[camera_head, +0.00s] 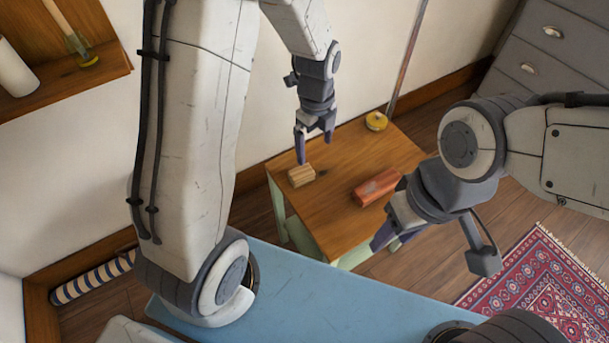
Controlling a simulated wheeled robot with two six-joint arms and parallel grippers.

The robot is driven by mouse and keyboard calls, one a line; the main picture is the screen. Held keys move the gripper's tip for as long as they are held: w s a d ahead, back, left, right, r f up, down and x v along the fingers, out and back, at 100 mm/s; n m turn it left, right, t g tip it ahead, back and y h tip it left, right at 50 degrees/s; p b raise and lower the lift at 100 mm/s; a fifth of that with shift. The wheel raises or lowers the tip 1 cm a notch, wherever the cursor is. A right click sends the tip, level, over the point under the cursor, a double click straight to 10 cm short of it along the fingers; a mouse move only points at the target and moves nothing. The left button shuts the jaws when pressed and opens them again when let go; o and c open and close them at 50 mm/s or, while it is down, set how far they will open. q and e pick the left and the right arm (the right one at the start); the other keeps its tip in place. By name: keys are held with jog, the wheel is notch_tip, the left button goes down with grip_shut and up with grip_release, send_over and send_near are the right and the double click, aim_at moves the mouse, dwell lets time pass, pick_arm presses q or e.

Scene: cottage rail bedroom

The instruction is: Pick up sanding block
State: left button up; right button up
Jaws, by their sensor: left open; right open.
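A small tan block (301,176), which looks like the sanding block, lies near the left edge of a small wooden table (335,222). My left gripper (314,145) points down just above and behind it, open and empty. One fingertip appears very close to the block's top; I cannot tell whether it touches. My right gripper (432,248) is open and empty in front of the table's right side.
A reddish-brown block (376,187) lies on the table's right half, and a yellow round item (376,121) sits at its back corner. A wall shelf (70,75) is at upper left. Grey drawers (550,60) stand at upper right. A patterned rug (540,285) covers floor.

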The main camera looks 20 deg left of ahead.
pick_arm(q)
jog(key=w+a+f+m+b, duration=0.1)
jog(key=w+a+f+m, duration=0.1)
jog(key=a+f+m, duration=0.3)
jog(key=n, duration=0.2)
send_over(302, 171)
notch_tip(302, 171, down, 5)
jog(key=shift+f+b, duration=0.15)
jog(key=shift+b, duration=0.25)
notch_tip(302, 171, down, 6)
jog(key=shift+s+r+b, duration=0.1)
jog(key=shift+s+b, duration=0.05)
jog(key=shift+b, duration=0.25)
jog(key=c, duration=1.1)
pick_arm(e)
notch_tip(302, 171, down, 3)
jog(key=shift+f, duration=0.2)
pick_arm(q)
jog(key=shift+r, duration=0.15)
